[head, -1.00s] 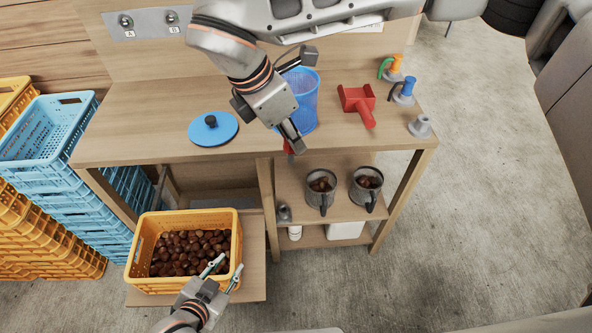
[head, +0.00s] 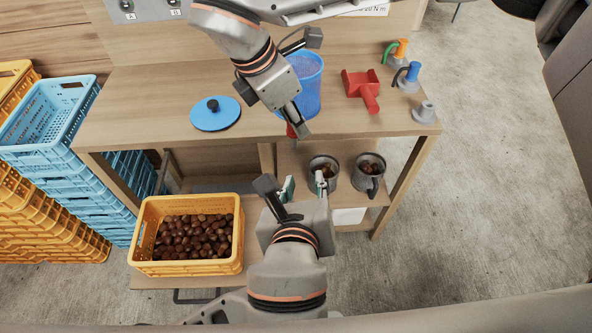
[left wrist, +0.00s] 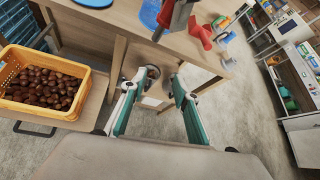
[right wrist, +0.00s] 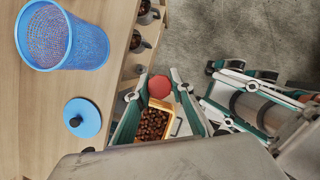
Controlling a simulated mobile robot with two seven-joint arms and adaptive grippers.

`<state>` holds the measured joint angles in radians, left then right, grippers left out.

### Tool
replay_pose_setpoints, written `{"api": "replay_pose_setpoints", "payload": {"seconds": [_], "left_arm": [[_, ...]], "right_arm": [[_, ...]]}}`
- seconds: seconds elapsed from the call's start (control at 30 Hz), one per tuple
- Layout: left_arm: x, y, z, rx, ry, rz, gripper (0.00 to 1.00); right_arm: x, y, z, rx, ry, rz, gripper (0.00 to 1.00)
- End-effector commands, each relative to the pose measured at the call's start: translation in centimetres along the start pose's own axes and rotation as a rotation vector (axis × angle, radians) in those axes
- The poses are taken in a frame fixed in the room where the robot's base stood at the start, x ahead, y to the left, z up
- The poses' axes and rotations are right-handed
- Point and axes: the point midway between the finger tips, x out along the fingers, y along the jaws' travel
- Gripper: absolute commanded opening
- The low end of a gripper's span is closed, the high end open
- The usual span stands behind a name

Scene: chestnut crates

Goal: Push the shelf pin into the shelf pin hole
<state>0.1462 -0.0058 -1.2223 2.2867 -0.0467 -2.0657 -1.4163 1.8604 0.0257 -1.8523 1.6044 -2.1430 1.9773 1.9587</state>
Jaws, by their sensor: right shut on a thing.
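My right gripper (head: 298,128) is shut on a red round-ended thing (right wrist: 159,87), held at the bench's front edge beside the blue mesh basket. In the head view only a bit of this red thing (head: 291,131) shows. I cannot tell if it is the shelf pin. My left gripper (head: 304,184) is open and empty, low in front of the shelf under the bench; its parted fingers also show in the left wrist view (left wrist: 152,88). I cannot make out a shelf pin or its hole with certainty.
Two metal mugs, a left one (head: 323,163) and a right one (head: 367,172), stand on the under-shelf near my left fingers. A yellow crate (head: 190,268) of chestnuts is at left. The bench top (head: 150,95) holds a blue basket (head: 308,95), blue lid (head: 215,114) and red scoop (head: 364,90).

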Motion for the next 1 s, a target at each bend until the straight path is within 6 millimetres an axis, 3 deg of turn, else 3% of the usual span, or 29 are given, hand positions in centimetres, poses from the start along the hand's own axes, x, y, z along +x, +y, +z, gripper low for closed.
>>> {"api": "replay_pose_setpoints", "payload": {"seconds": [0.03,0.2,0.37,1.0], "left_arm": [[-1.0,-0.2,1.2,0.069,-0.041,0.009,0.30],[-3.1,0.1,3.5,0.227,-0.123,0.053,0.30],[-3.3,0.2,4.2,0.273,-0.147,0.070,0.30],[6.4,0.8,5.7,0.271,-0.146,0.072,0.30]], "right_arm": [[0.0,0.0,0.0,0.000,0.000,0.000,0.00],[0.0,0.0,0.0,0.000,0.000,0.000,0.00],[0.0,0.0,0.0,0.000,0.000,0.000,0.00],[0.0,0.0,0.0,0.000,0.000,0.000,0.00]]}}
